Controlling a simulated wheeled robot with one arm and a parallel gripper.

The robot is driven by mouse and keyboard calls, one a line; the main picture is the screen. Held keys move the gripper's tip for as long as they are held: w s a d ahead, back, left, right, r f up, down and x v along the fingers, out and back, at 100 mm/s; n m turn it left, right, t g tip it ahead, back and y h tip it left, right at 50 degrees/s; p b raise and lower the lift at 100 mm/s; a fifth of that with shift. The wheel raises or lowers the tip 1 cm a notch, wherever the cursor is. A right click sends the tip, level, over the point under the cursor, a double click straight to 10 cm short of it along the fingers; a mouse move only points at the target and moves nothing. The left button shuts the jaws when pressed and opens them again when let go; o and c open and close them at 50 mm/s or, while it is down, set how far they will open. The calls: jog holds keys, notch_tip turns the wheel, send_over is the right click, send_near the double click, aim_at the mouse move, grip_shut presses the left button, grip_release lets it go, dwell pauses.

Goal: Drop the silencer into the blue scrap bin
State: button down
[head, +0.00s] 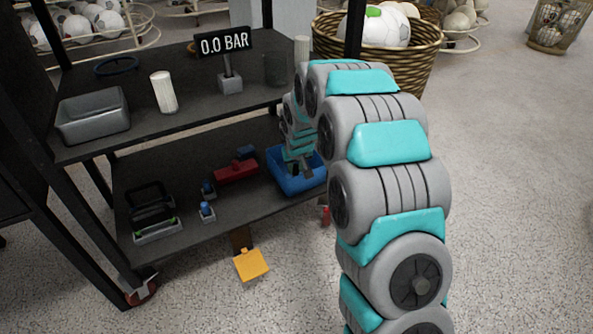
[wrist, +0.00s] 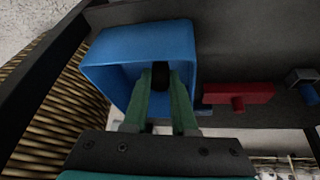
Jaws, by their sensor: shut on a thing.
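The blue scrap bin (head: 299,186) stands on the lower shelf at its right end, partly hidden behind my arm. In the wrist view the bin (wrist: 105,62) opens toward the camera. My gripper (wrist: 161,88) has its two green fingers reaching over the bin's opening. They are shut on a small black piece, the silencer (wrist: 160,72), which shows between the fingertips. In the head view my gripper (head: 304,171) is low at the bin, and the silencer is hard to make out there. I cannot tell how far the silencer is above the bin's floor.
A red part (head: 237,172) lies left of the bin, with small blue-topped pieces (head: 207,210) nearby. The upper shelf above holds a grey tray (head: 92,116), a white cylinder (head: 163,92) and a 0.0 BAR display (head: 224,42). A wicker basket (head: 400,75) stands behind.

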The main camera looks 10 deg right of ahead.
jog(key=shift+w+d+y, duration=0.15)
jog(key=shift+w+y, duration=0.05)
jog(key=shift+y, duration=0.1)
jog(key=shift+d+f+g, duration=0.1)
jog(key=shift+f+g, duration=0.2)
jog(key=shift+f, duration=0.5)
jog(key=shift+f, duration=0.55)
jog(key=c, duration=0.7)
grip_release()
jog(key=shift+s, duration=0.1)
